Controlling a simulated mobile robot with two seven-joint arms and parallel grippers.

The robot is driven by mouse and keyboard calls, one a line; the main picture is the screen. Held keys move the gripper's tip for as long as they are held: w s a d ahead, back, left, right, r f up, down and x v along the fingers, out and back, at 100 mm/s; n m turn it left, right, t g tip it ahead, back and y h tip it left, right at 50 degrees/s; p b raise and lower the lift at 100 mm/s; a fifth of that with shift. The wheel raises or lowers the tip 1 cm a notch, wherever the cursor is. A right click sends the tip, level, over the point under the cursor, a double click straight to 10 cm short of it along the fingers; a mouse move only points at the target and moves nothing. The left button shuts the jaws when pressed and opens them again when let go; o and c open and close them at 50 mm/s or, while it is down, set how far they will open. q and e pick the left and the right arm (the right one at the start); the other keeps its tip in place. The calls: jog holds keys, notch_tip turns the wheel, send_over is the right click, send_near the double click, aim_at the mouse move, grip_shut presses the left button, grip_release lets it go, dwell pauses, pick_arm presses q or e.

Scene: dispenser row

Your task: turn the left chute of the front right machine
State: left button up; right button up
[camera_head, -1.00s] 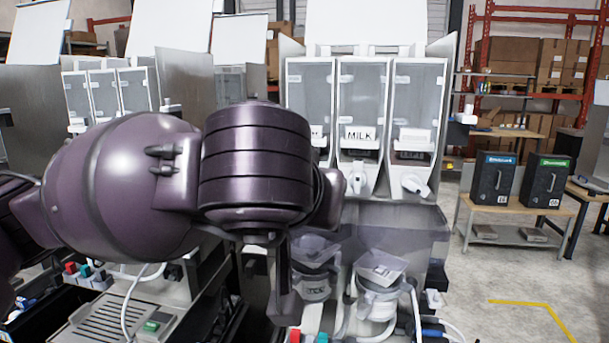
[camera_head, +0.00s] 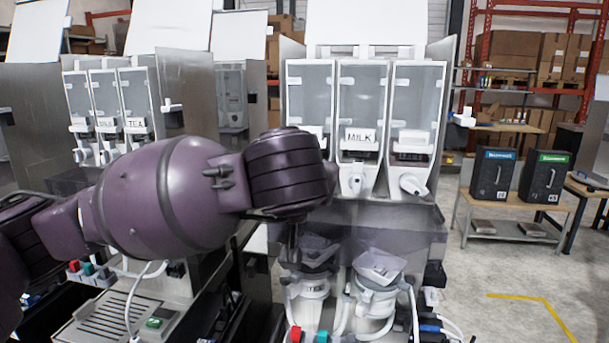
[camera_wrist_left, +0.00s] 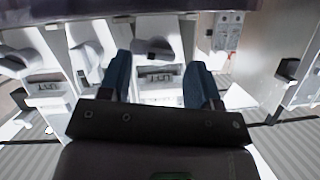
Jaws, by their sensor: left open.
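The front right machine (camera_head: 365,215) has three clear canisters, the middle one labelled MILK. Its middle chute (camera_head: 355,181) and right chute (camera_head: 413,185) show below them in the head view. The left chute is hidden there behind my purple left arm. In the left wrist view, which looks upside down, my left gripper (camera_wrist_left: 160,62) has its two blue fingers apart. A white chute (camera_wrist_left: 152,48) with a dark mouth lies beyond and between them; it seems to be the left one. I cannot tell if the fingers touch it. My right gripper is not in view.
Funnel-topped mixing cups (camera_head: 378,268) with hoses sit below the chutes. Another dispenser machine (camera_head: 185,90) stands to the left. On the right, a bench (camera_head: 477,233) holds two dark boxes, with open floor before it.

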pick_arm(q)
jog(key=shift+w+f, duration=0.2)
jog(key=shift+w, duration=0.2)
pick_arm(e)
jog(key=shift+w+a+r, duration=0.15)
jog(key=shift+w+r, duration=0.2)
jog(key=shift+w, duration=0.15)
pick_arm(q)
jog(key=c, duration=0.9)
jog(key=n+h+b, duration=0.1)
jog(key=b, duration=0.1)
jog(key=n+h+b, duration=0.1)
jog(key=n+b, duration=0.1)
jog(key=b, duration=0.1)
jog(key=n+h+b, duration=0.1)
jog(key=b, duration=0.2)
jog(key=shift+w+a+f+n+g, duration=0.1)
jog(key=shift+a+n+g, duration=0.2)
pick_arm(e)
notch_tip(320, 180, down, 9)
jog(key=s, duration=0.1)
pick_arm(q)
jog(key=shift+h, duration=0.3)
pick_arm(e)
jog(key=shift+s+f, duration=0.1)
